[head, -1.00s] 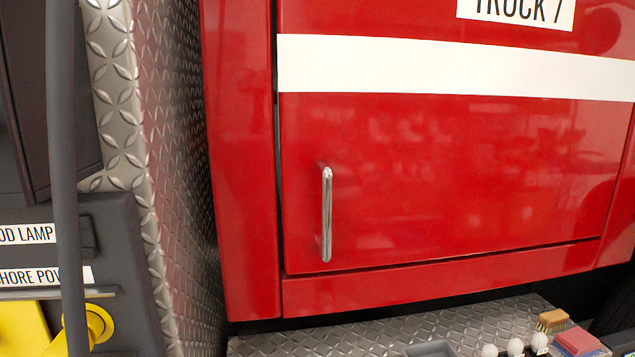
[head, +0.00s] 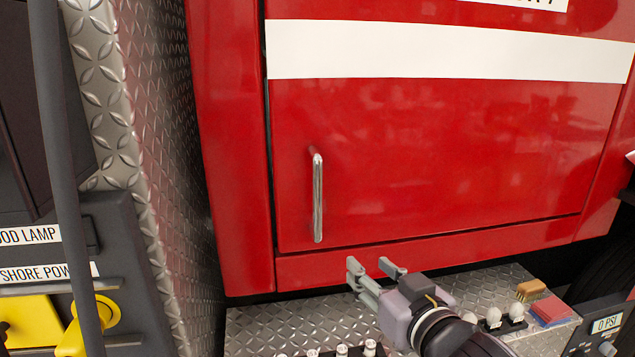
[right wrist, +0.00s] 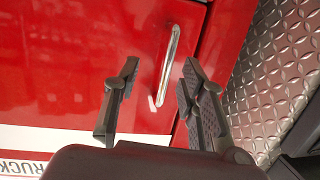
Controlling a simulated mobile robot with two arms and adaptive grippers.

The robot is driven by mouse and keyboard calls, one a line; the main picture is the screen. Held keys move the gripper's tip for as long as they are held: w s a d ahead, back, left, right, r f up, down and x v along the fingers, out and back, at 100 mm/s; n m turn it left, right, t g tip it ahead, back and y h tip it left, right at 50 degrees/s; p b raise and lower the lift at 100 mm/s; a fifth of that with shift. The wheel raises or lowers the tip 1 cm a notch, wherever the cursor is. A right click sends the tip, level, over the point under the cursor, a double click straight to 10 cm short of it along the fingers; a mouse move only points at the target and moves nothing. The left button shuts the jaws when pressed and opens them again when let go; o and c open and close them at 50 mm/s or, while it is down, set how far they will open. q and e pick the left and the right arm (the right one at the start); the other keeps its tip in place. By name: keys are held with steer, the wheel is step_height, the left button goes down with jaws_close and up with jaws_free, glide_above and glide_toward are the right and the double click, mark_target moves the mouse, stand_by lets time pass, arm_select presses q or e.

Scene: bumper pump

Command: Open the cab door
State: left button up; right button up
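The red cab door (head: 440,150) is shut, with a white stripe across it. Its upright chrome handle (head: 317,197) sits near the door's left edge. My right gripper (head: 372,268) is open and empty, below and a little right of the handle in the head view, in front of the step. In the right wrist view the handle (right wrist: 168,62) shows beyond the open fingers (right wrist: 155,88), between them and nearer the right-hand finger. The fingers look apart from it. My left gripper is not in view.
A diamond-plate step (head: 265,325) lies below the door, with a brush (head: 529,289), a red and blue block (head: 551,311) and white knobs on it. A diamond-plate wall (head: 165,150) and a dark panel with yellow fittings (head: 85,325) stand at left.

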mark_target(319, 186)
step_height(319, 186, up, 8)
steer(key=a+n+t+y, duration=0.1)
steer(key=a+y, duration=0.1)
steer(key=p+x, duration=0.2)
steer(key=x, duration=0.7)
steer(key=p+x, duration=0.3)
steer(key=x, duration=0.5)
steer(key=shift+w+r, duration=0.2)
steer(key=shift+w, duration=0.25)
jaws_close()
